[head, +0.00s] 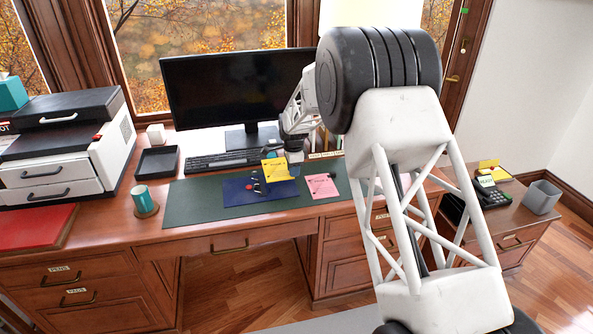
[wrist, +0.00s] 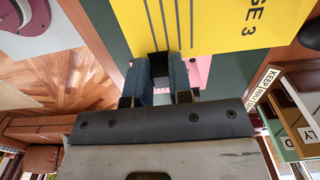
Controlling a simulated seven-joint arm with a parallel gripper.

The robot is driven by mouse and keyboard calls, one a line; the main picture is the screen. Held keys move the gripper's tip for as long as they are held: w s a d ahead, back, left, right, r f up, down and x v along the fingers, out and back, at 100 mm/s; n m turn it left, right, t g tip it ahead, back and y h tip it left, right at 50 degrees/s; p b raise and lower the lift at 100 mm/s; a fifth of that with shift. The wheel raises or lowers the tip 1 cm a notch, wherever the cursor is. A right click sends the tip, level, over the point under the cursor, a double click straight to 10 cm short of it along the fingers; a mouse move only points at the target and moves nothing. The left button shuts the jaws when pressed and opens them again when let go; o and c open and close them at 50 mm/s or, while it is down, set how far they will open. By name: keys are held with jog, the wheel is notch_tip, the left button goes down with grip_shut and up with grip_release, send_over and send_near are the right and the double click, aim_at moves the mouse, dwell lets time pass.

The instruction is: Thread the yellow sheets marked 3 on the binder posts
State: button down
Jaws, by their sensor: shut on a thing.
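My gripper (head: 294,168) is shut on a yellow sheet (head: 276,169) at its edge, over the green desk mat. A dark blue binder (head: 238,196) lies flat on the mat, below and left of the held sheet. Small dark and red pieces show near the binder's upper middle, partly by the sheet. The posts are too small to make out clearly.
A pink sheet (head: 322,186) lies right of the binder. A keyboard (head: 225,159) and monitor (head: 235,90) stand behind the mat (head: 190,205). A teal mug (head: 141,195) stands left of it. A phone (head: 490,194) and grey bin (head: 542,197) are at right. The mat's left part is clear.

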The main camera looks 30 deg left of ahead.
jog(key=shift+f, duration=0.3)
dwell(0.4)
jog(key=shift+f, duration=0.7)
jog(key=shift+f, duration=0.7)
jog(key=shift+f, duration=0.75)
jog(key=shift+f, duration=0.65)
jog(key=c, duration=0.9)
grip_release()
jog(key=shift+c, duration=0.2)
jog(key=shift+r, duration=0.15)
jog(key=shift+r, duration=3.35)
